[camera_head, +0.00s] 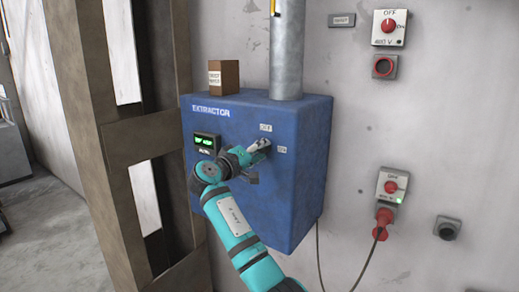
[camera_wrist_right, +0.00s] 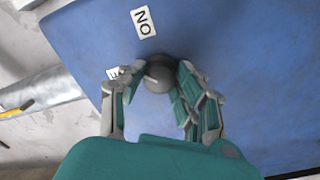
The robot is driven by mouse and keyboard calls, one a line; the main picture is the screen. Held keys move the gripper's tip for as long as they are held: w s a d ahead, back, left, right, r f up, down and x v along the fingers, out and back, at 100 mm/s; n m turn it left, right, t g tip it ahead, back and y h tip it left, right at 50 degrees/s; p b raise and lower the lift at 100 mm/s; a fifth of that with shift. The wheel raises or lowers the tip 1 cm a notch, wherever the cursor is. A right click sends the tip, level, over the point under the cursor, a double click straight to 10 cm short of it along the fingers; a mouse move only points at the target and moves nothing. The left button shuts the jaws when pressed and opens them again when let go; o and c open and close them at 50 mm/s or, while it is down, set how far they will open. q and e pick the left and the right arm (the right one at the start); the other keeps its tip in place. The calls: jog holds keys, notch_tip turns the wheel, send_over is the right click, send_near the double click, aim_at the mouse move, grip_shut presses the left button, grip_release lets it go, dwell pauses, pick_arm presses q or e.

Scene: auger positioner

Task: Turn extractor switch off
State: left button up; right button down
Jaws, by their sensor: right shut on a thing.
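The blue extractor box (camera_head: 302,190) is fixed to the wall. Its round grey switch knob (camera_wrist_right: 159,72) sits on the front face. My right gripper (camera_head: 262,146) is shut on the knob, with fingers on both sides of it; the wrist view shows the gripper too (camera_wrist_right: 157,90). An ON label (camera_wrist_right: 143,21) is clear beside the knob. A second label (camera_wrist_right: 113,73) is partly hidden behind a finger. In the head view the gripper covers most of the knob, so its exact setting is hard to tell. A display (camera_head: 206,142) on the box glows green. My left gripper is out of view.
A small brown box (camera_head: 223,77) stands on top of the extractor beside a grey vertical pipe (camera_head: 287,50). Wall switches with red parts (camera_head: 389,27) (camera_head: 391,187) and a hanging cable are to the right. A brown frame (camera_head: 115,150) stands close on the left.

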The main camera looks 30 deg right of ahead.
jog(key=shift+r+n+t+p, duration=0.1)
jog(key=shift+n+t+p, duration=0.2)
jog(key=shift+n+p, duration=3.05)
jog(key=shift+n+b, duration=1)
jog(key=shift+n, duration=0.25)
jog(key=c, duration=0.9)
grip_release()
jog(key=shift+c, duration=0.2)
jog(key=shift+a, duration=0.15)
jog(key=v, duration=1.1)
jog(key=shift+a, duration=0.4)
jog(key=shift+s, duration=0.1)
